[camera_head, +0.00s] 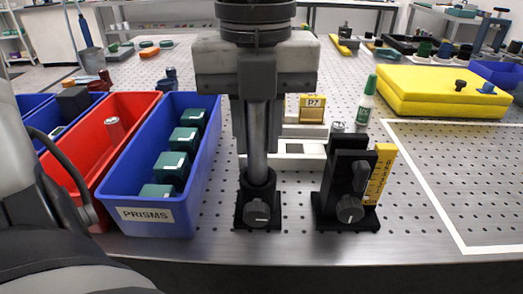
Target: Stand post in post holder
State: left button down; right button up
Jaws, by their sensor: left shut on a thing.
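My left gripper (257,115) points straight down at the middle of the view, shut on a metal post. The post (257,150) is a slim grey cylinder held upright. Its lower end meets the top of the black post holder (258,205), which stands on the table near the front edge with a knob on its front. The post lines up with the holder's collar, and its bottom end is hidden there. I cannot tell how deep it sits. My right gripper is not in view.
A blue bin labelled PRISMS (155,218) with green blocks and a red bin (95,140) stand left. A black mount (347,185) with a knob and yellow gauge stands close right. Behind are a white-based item (300,148), a green-white bottle (366,105) and a yellow case (440,90).

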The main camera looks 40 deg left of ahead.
aim_at(257, 157)
pick_arm(q)
jog(key=shift+w+a+f, duration=0.15)
jog(key=shift+w+f, duration=0.05)
jog(key=shift+f, duration=0.1)
notch_tip(257, 157, down, 2)
jog(key=shift+w+a+f, duration=0.15)
jog(key=shift+f, duration=0.55)
jog(key=shift+b, duration=0.3)
jog(key=shift+f+b, duration=0.25)
jog(key=shift+b, duration=0.05)
jog(key=c, duration=1.2)
grip_release()
jog(key=shift+c, duration=0.2)
jog(key=shift+r, duration=0.1)
